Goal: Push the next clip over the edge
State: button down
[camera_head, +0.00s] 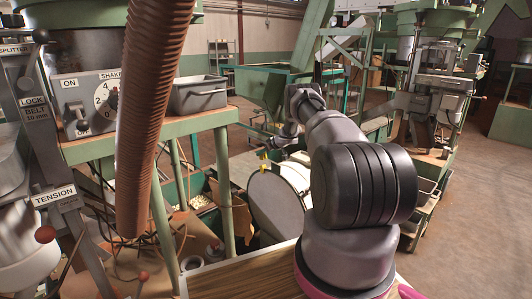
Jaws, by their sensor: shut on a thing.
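A large pale round drum or lid (272,208) stands beyond the table, partly hidden by my arm. A small yellow piece, seemingly a clip (264,155), shows at its upper left rim. My gripper (268,146) is small and far off at the end of my arm, at that rim. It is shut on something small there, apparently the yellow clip. The fingertips are too small to make out clearly. Any other clips on the rim cannot be told, and the right part of the rim is behind my arm.
A ribbed brown hose (145,110) hangs in front at the left. A green stand (165,125) holds a shaker control box (88,98) and a grey metal bin (198,94). A wooden surface (240,276) lies in front. Green machinery (430,95) stands at the right, with open floor beside it.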

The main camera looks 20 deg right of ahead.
aim_at(272, 165)
jog(key=shift+s+d+f, duration=0.1)
jog(key=shift+d+f, duration=0.4)
jog(key=shift+f, duration=0.6)
jog(key=shift+s+d+f, duration=0.1)
jog(key=shift+d+f, duration=0.4)
jog(key=shift+f, duration=0.65)
jog(key=shift+s+d+f, duration=0.1)
jog(key=shift+d+f, duration=0.4)
jog(key=shift+f, duration=0.6)
jog(key=shift+s+d+f, duration=0.1)
jog(key=shift+s+f, duration=0.1)
jog(key=shift+f, duration=0.7)
jog(key=shift+c, duration=2.4)
grip_release()
